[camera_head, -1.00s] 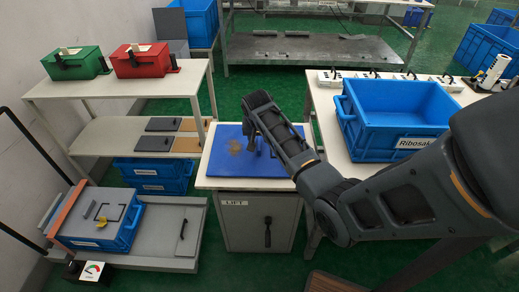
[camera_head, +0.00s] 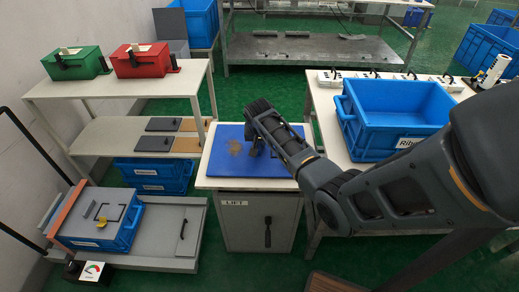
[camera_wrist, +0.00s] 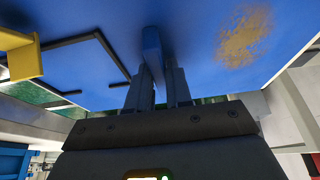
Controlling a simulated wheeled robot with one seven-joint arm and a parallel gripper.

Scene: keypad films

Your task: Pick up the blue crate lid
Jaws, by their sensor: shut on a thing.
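The blue crate lid (camera_head: 223,161) is a flat blue panel with a brown stain. In the head view it lies on the white top of a small grey cabinet. My gripper (camera_head: 252,149) reaches down onto it from above, and my arm covers its right part. In the wrist view the lid (camera_wrist: 205,75) fills the upper part, with the stain at right. There my gripper (camera_wrist: 160,72) is shut on the lid's upright blue handle (camera_wrist: 152,44). I cannot tell whether the lid is lifted off the top.
The open blue crate (camera_head: 395,140) stands on the right table, partly behind my arm. The cabinet (camera_head: 262,222) has a "LIFT" label. A lidded blue crate (camera_head: 122,238) sits at lower left. A yellow part (camera_wrist: 24,57) shows in the wrist view.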

